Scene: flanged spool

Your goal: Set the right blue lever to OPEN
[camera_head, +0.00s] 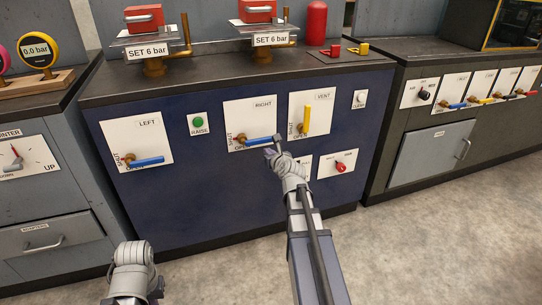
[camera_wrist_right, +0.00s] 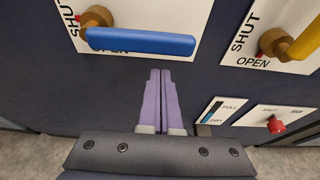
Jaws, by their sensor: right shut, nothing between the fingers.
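The right blue lever (camera_head: 258,142) is on the white plate marked RIGHT, on the dark blue cabinet front. Its handle points right, level with the plate's lower edge, just above the word OPEN; SHUT is written up the plate's left side. It also shows in the right wrist view (camera_wrist_right: 140,42), with its brass hub at the left end. My right gripper (camera_wrist_right: 160,72) is shut and empty, with its purple fingers just below the plate.
The left blue lever (camera_head: 148,161) is on its own plate. A yellow VENT lever (camera_head: 306,120) points up, right of the RIGHT plate. A red knob (camera_head: 340,167) sits lower right, a green RAISE button (camera_head: 198,122) to the left. The floor in front is clear.

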